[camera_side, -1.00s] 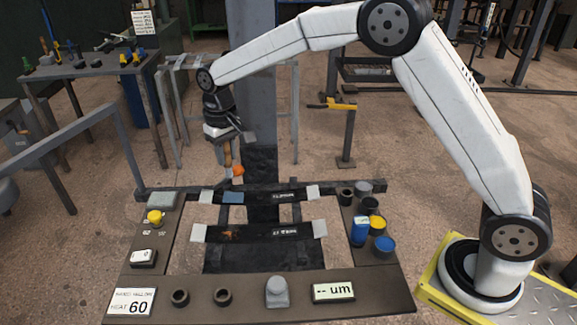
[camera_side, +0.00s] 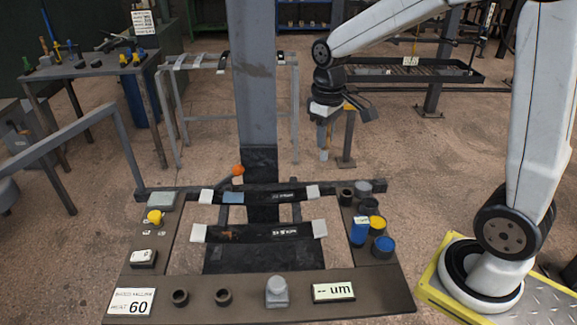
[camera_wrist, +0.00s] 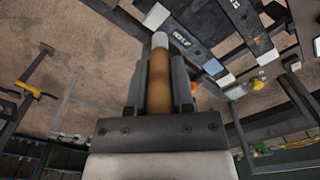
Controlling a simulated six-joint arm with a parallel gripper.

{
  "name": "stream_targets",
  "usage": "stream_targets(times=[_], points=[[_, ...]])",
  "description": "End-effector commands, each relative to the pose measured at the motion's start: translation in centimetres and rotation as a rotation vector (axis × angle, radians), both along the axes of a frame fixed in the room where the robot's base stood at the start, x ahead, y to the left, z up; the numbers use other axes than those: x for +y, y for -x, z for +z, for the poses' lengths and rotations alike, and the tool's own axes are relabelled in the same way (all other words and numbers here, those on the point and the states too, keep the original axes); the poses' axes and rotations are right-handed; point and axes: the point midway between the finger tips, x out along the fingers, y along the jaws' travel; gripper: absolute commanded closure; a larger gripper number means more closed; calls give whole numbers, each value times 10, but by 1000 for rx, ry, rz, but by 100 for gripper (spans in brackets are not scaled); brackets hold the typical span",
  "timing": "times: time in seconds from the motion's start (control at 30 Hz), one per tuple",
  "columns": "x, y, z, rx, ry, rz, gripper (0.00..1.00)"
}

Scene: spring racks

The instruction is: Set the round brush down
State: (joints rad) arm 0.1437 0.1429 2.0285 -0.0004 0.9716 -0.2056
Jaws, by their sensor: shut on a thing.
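The round brush is in my gripper (camera_side: 323,122), hanging below it in the side view with its pale lower end (camera_side: 324,154) pointing down. In the wrist view the brush (camera_wrist: 159,85) has a brown, wood-like shaft and a whitish end, with one finger on each side. My gripper is shut on it and holds it in the air, to the right of the post and behind the bench frame (camera_side: 365,186). The brush appears clear of any surface. Its upper end is hidden by the gripper.
An orange ball (camera_side: 238,170) sits by the rear bar. Two dark bars with pale ends cross the frame. A grey post (camera_side: 256,80) rises behind.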

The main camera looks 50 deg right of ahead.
Motion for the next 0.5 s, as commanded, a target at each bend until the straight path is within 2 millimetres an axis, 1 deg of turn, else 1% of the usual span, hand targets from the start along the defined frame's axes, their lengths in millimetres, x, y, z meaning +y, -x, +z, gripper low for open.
stream_targets(times=[0.03,0.2,0.5], points=[[-6,12,1,-2,0,-2,100],[-19,51,0,-1,0,11,100],[-31,120,-11,-1,1,31,100]])
